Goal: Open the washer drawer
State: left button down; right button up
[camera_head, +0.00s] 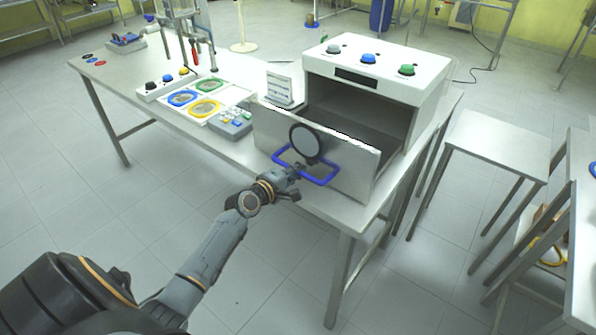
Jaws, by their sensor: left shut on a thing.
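The washer (431,88) is a white box on the metal table, with grey, blue and green buttons on its top. Its drawer (350,160) stands pulled out from the box, and the dark inside shows behind the drawer's front panel. A blue handle (318,181) runs along the drawer's front. My left gripper (297,172) is shut on the blue handle near its middle. The fingers partly hide the handle there. My right gripper is not in view.
The metal table (215,143) also bears a button box (165,85), a blue and yellow ringed panel (195,99), a keypad (231,124) and a small white stand (284,87). A lower side table (497,145) stands at right. The floor in front is clear.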

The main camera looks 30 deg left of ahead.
pick_arm(q)
jog(key=c, duration=1.4)
grip_release()
jog(key=shift+s, duration=0.1)
jog(key=shift+o, duration=0.2)
jog(key=v, duration=1.2)
jog(key=s+d+f+m+g, duration=0.15)
jog(key=s+f, duration=0.25)
jog(key=f, duration=0.6)
jog(key=s+d+f+m+g+y, duration=0.1)
jog(key=s+f+m+g, duration=0.25)
jog(key=f, duration=0.75)
jog(key=s+d+f+m+g, duration=0.15)
jog(key=s+f, duration=0.25)
jog(key=f, duration=0.6)
jog(key=s+d+f+m+g, duration=0.2)
jog(key=s+d+f+m, duration=0.2)
jog(key=s, duration=0.6)
jog(key=s+d+f+m+g, duration=0.3)
jog(key=s+f+m, duration=0.2)
jog(key=s+f, duration=0.4)
jog(key=s+d+f+m+g, duration=0.3)
jog(key=s+f, duration=0.4)
jog(key=s, duration=0.5)
jog(key=shift+s+d+f+m, duration=0.15)
jog(key=shift+s+d+m, duration=0.2)
jog(key=shift+d+m, duration=0.45)
